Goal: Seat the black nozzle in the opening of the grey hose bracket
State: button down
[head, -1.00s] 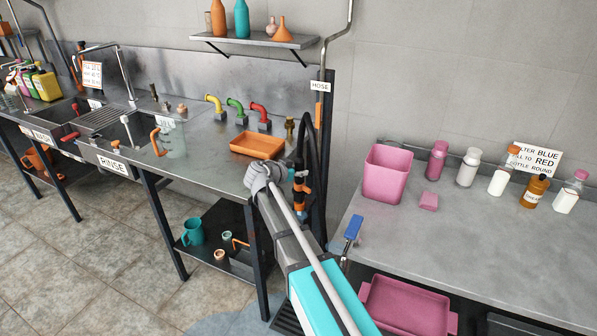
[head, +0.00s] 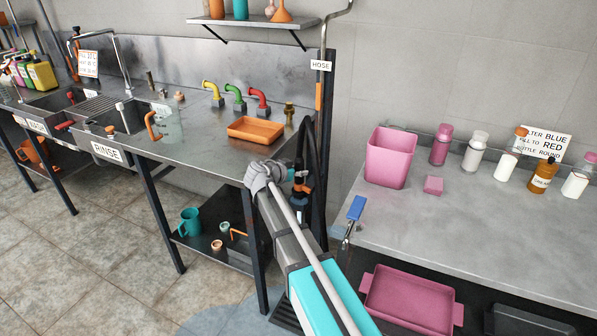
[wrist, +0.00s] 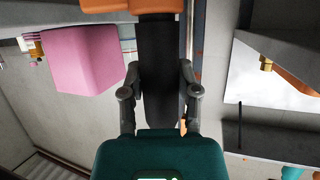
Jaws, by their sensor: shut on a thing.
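My gripper (head: 284,176) is at the right end of the steel sink counter, beside the dark post. In the wrist view my gripper (wrist: 159,80) has its two fingers on either side of the black nozzle (wrist: 160,78), shut on it. An orange part sits at the nozzle's far end, at the top of that view. In the head view the nozzle is mostly hidden by my gripper; black and orange pieces (head: 303,188) show just right of it. A black hose arches up behind. I cannot make out the grey hose bracket in either view.
The dark post (head: 328,150) with the HOSE sign (head: 320,66) stands close behind my gripper. An orange tray (head: 255,129) lies on the steel counter to the left. The grey counter (head: 470,220) to the right carries a pink bin (head: 390,160) and several bottles.

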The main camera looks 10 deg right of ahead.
jog(key=shift+f+b, duration=0.45)
jog(key=shift+f, duration=0.25)
jog(key=shift+f+b, duration=0.55)
jog(key=shift+b, duration=0.05)
dwell(0.4)
jog(key=shift+c, duration=1.3)
grip_release()
jog(key=shift+r, duration=0.1)
notch_tip(320, 180, up, 13)
jog(key=p, duration=1.3)
jog(key=shift+r+p, duration=0.15)
jog(key=shift+p, duration=0.15)
